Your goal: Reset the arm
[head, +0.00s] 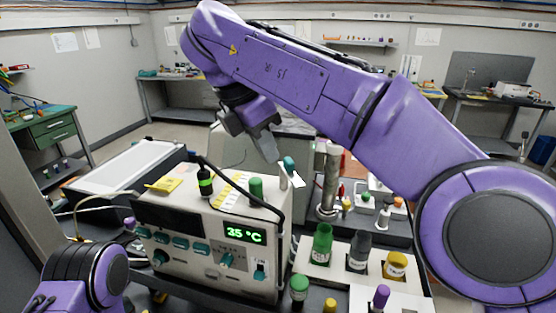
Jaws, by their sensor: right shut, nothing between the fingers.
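My right arm (310,85) comes in from the right, arches across the view and bends down at the upper middle. My right gripper (269,150) hangs from it above the white particle classifier (205,265), apart from its top. Its grey fingers are shut and hold nothing. The classifier has a green display (244,234) reading 25 °C, with teal knobs and buttons on its front. A purple part of my left arm (85,285) shows at the lower left; my left gripper is out of the picture.
On the classifier stand a black-and-green vial (205,183) and a green-capped vial (256,189). A teal-topped item (289,166) shows close to my right fingertips. A black cable runs over the classifier.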

